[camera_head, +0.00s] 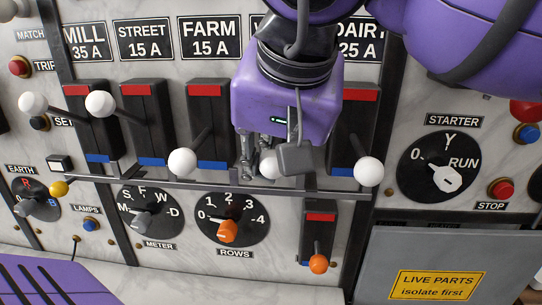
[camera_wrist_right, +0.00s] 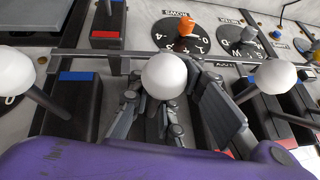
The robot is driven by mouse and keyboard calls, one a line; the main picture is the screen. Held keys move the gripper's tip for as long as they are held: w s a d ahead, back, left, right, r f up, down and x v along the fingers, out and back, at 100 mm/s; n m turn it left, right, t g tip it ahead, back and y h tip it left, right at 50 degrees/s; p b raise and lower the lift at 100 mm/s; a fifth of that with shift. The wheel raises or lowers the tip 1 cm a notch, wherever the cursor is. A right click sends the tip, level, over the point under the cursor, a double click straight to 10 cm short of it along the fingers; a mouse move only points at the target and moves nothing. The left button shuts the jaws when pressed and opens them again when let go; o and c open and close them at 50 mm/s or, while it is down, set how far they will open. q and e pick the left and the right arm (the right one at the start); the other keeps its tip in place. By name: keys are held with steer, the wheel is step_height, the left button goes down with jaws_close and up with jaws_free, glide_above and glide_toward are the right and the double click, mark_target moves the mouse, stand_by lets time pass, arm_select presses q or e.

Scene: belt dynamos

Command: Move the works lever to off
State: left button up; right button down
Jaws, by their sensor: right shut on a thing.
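The works lever shows its white ball knob (camera_head: 268,165) in the head view, low on the panel between the farm and dairy levers. Its nameplate is mostly covered, with only a "W" showing. My right gripper (camera_head: 262,163) reaches down over it and hides its slot and rod. In the right wrist view the knob (camera_wrist_right: 166,76) sits at the tips of my right gripper (camera_wrist_right: 165,95), with a finger on either side; the gripper is shut on the lever. The knob hangs about level with the farm knob (camera_head: 182,161). My left gripper is out of view.
The dairy knob (camera_head: 368,171) stands close on the right. The street knob (camera_head: 99,104) and mill knob (camera_head: 32,103) sit higher. A horizontal rail (camera_head: 200,186) runs below the levers, above the rows dial (camera_head: 232,217). A grey "LIVE PARTS" cover (camera_head: 500,255) stands lower right.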

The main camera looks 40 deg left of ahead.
steer(key=shift+d+f, duration=0.1)
steer(key=shift+d, duration=0.05)
steer(key=c, duration=1.7)
jaws_free()
steer(key=shift+w+d, duration=0.15)
steer(key=shift+o, duration=0.2)
steer(key=v, duration=1.2)
